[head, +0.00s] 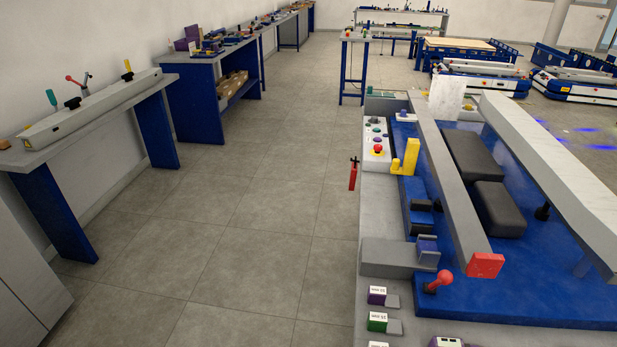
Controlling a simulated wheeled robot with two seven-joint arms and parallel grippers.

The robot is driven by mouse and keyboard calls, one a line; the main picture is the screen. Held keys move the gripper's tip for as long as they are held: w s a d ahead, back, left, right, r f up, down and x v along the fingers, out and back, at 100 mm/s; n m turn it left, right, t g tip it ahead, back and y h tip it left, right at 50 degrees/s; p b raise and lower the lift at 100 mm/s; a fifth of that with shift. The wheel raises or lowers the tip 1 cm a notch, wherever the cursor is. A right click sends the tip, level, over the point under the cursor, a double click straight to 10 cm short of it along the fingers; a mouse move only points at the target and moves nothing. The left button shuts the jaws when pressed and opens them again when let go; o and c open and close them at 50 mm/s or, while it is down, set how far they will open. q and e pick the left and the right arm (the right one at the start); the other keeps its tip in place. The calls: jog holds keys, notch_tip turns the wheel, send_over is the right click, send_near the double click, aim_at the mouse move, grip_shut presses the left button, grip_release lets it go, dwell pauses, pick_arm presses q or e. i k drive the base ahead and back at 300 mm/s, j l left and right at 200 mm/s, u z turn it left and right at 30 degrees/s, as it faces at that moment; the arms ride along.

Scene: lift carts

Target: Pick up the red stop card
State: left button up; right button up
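No object in the head view can be clearly read as a stop card. A small flat red piece (353,175) with a dark top hangs at the left edge of the near lift cart (374,216); its markings are too small to read. A red block (485,265) is at the near end of a long grey rail (447,180) on the same cart. Neither of my grippers is in the head view.
The near cart carries a control panel (376,150) with a red button, a yellow bracket (405,157), black blocks (497,208) and a red-knobbed lever (438,282). Benches (90,115) line the left wall. The tiled floor (240,220) between is clear.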

aim_at(353, 172)
jog(key=j+u, duration=0.1)
jog(key=u, duration=0.3)
jog(key=i+u, duration=0.1)
jog(key=u, duration=0.35)
jog(key=i+j+u, duration=0.1)
jog(key=u, duration=0.3)
jog(key=i+u, duration=0.1)
jog(key=u, duration=0.35)
jog(key=i+z, duration=0.85)
jog(key=i+j+z, duration=0.15)
jog(key=i+z, duration=0.7)
jog(key=i, duration=1.1)
jog(key=i+u, duration=0.15)
jog(key=i, duration=0.5)
jog(key=i+u, duration=0.15)
jog(key=i, duration=0.5)
jog(key=i+l+u, duration=0.15)
jog(key=i, duration=0.5)
jog(key=i+j+z, duration=0.15)
jog(key=i, duration=0.45)
jog(key=i+j+z, duration=0.1)
jog(key=i, duration=0.5)
jog(key=i+j+z, duration=0.15)
jog(key=i, duration=0.4)
jog(key=z, duration=3.55)
jog(key=k+j, duration=0.05)
